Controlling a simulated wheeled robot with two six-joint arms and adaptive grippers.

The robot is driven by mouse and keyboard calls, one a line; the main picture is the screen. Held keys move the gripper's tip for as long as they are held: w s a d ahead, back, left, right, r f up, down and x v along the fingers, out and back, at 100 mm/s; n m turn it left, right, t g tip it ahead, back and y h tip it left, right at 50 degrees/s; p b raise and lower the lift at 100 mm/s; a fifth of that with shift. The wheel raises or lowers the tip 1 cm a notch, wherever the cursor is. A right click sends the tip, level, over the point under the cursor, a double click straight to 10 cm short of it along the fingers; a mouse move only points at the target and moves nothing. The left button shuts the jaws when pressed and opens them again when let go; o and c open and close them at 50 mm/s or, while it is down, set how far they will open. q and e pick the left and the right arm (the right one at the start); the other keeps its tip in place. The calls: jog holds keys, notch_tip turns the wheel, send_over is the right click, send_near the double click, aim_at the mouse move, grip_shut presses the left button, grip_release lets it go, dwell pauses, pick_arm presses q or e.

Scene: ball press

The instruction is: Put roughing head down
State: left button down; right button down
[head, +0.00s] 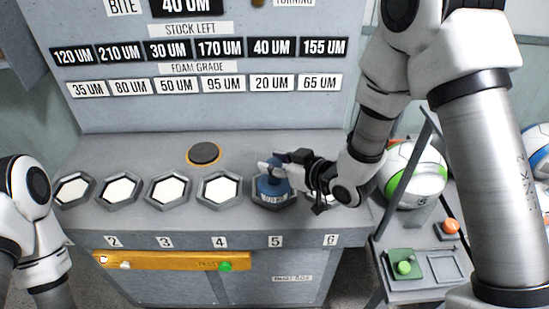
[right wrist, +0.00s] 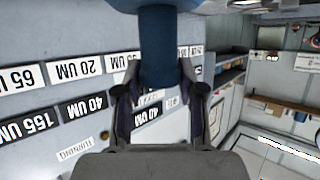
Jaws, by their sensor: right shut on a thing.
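The roughing head (head: 272,190) is a blue piece with a dark knob and a small label on its front. It stands upright at the hexagonal holder above label 5 (head: 275,241). I cannot tell whether it is fully seated. My right gripper (head: 277,163) comes from the right and is shut on its upper part. In the right wrist view, the blue shaft of the head (right wrist: 160,50) sits between the two dark fingers of the gripper (right wrist: 158,80). My left arm shows at the left edge, but its gripper is out of view.
Several hexagonal holders with white faces, such as the one above label 4 (head: 220,188), line the ledge to the left. Holder 6 is mostly hidden by my right gripper. A round dark disc (head: 204,154) lies behind. A side stand (head: 425,285) and balls (head: 412,176) are at right.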

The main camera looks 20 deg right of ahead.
jog(key=w+f, duration=0.1)
jog(key=w+d+f+p, duration=0.1)
jog(key=w, duration=0.1)
jog(key=w+f+p, duration=0.1)
jog(key=w, duration=0.1)
jog(key=shift+w+d+f, duration=0.1)
jog(key=shift+d+f, duration=0.15)
jog(key=shift+w+f, duration=0.1)
jog(key=shift+f, duration=0.1)
jog(key=shift+f, duration=0.1)
jog(key=c, duration=0.7)
grip_release()
